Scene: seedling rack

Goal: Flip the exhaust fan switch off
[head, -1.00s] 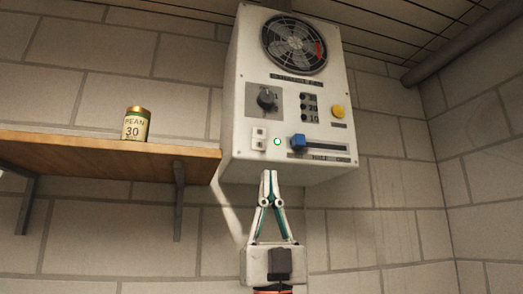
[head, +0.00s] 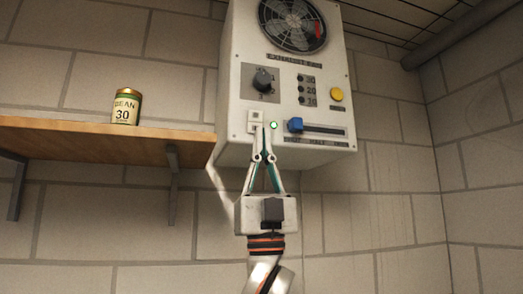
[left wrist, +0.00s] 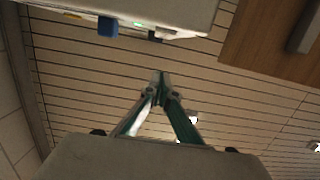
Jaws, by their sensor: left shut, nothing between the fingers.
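The exhaust fan box (head: 235,75) is a white wall unit with a round fan grille (head: 292,24) at its top. A small white rocker switch (head: 255,117) sits at its lower left, next to a lit green lamp (head: 273,125). My left gripper (head: 262,129) is shut and empty, pointing up, with its tips overlapping the switch's lower part in the head view. In the left wrist view the gripper (left wrist: 159,78) points toward the box's edge, where a white part like the switch (left wrist: 182,34) shows. My right gripper is not in view.
The box also has a dark knob (head: 263,79), a yellow button (head: 337,95) and a blue slider (head: 295,125) just right of the lamp. A wooden shelf (head: 95,142) with a bean can (head: 126,108) is at the left. Below the box is bare wall.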

